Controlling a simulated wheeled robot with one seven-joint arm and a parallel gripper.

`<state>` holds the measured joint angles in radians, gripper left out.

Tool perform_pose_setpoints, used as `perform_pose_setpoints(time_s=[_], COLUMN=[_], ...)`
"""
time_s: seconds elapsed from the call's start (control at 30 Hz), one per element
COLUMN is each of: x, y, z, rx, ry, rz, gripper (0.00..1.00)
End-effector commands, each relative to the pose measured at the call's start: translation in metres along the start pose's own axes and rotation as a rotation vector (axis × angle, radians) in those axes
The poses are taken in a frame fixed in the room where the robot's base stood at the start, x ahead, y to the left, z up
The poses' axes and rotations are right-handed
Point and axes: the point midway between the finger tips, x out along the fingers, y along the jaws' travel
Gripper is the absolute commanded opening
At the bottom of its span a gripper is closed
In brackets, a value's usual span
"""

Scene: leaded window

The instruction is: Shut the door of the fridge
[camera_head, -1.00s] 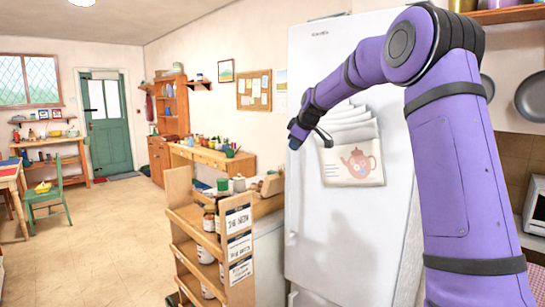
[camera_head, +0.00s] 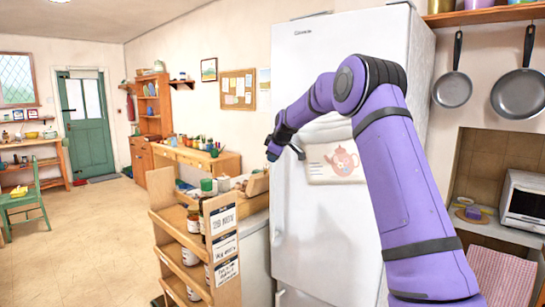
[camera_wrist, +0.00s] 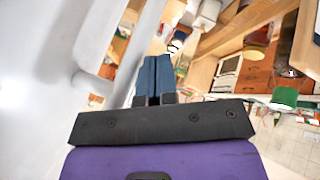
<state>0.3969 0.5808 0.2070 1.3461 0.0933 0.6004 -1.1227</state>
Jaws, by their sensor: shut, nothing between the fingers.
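The white fridge (camera_head: 330,220) stands in the middle of the head view, its tall door facing me. A handle runs down the door's left edge (camera_head: 279,215). I cannot tell whether the door is fully shut or slightly ajar. My gripper (camera_head: 270,152) is at the door's left edge, at about the height of the teapot cloth. In the wrist view my gripper's dark blue fingers (camera_wrist: 154,78) are together and empty. The white door (camera_wrist: 40,90) and its handle (camera_wrist: 95,84) fill the left of that view, beside the fingers. Contact with the door is not clear.
A wooden shelf rack (camera_head: 195,250) with jars and labels stands just left of the fridge. A teapot cloth (camera_head: 335,161) hangs on the door. Pans (camera_head: 518,95) and a white oven (camera_head: 522,200) are at the right. The floor at the left is open.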

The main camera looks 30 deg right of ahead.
Motion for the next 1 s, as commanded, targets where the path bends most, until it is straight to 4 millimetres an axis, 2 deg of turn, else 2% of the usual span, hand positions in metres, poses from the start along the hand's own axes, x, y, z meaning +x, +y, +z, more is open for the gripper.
perform_pose_setpoints(time_s=[0.17, 0.57, 0.8, 1.0], x=[0.005, 0.006, 0.02, 0.026], y=[0.008, 0.011, 0.045, 0.064], z=[0.0, 0.001, 0.01, 0.016], rx=[0.0, 0.004, 0.07, 0.113], ry=[0.0, -0.002, -0.038, -0.061], rz=[-0.001, 0.002, 0.038, 0.061], gripper=[0.0, 0.0, 0.0, 0.0])
